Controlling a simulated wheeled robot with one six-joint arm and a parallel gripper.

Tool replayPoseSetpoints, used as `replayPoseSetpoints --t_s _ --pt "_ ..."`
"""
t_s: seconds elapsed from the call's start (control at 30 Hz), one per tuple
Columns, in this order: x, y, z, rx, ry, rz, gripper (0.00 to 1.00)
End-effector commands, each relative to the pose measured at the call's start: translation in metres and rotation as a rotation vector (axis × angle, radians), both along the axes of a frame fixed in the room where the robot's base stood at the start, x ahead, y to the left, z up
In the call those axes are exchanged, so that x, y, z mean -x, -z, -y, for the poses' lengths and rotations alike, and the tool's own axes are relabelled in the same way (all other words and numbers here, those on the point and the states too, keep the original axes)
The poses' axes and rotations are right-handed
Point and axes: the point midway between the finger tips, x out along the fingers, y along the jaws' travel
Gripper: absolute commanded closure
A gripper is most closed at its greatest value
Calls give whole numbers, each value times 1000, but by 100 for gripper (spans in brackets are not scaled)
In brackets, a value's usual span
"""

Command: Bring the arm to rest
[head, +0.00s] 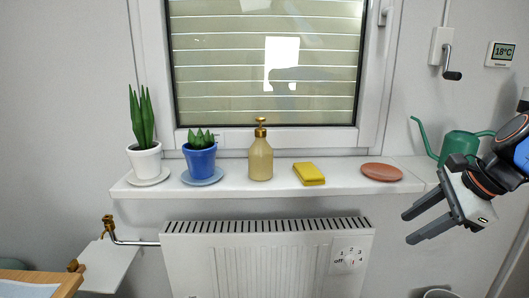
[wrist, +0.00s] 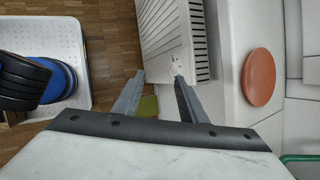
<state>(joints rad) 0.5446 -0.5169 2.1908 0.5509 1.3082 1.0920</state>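My gripper (head: 409,228) is at the right of the head view, in front of the right end of the windowsill and to the right of the radiator. Its two dark fingers point left and slightly down. They are apart with nothing between them. In the wrist view the gripper (wrist: 159,74) also shows open and empty, with the radiator's edge and the floor beyond the fingers. My arm comes in from the right edge of the head view.
The windowsill (head: 230,190) carries a tall plant (head: 143,135), a blue pot (head: 199,160), a soap bottle (head: 261,160), a yellow sponge (head: 309,174) and a terracotta saucer (head: 382,172). A green watering can (head: 459,145) is close behind my gripper. The radiator (head: 265,260) stands below the sill.

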Motion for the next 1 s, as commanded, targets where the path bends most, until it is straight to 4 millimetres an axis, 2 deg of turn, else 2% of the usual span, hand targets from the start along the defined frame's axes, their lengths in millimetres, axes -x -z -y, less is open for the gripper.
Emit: replayPoseSetpoints --t_s 0.03,0.23,0.6,0.8,1.0 --pt "8 10 -9 59 -84 14 62" --pt "35 50 -27 310 -441 82 62" --pt "78 113 -42 754 -1148 218 62" --pt "90 134 -42 921 -1433 273 62" --pt "93 140 -42 980 -1533 292 62"
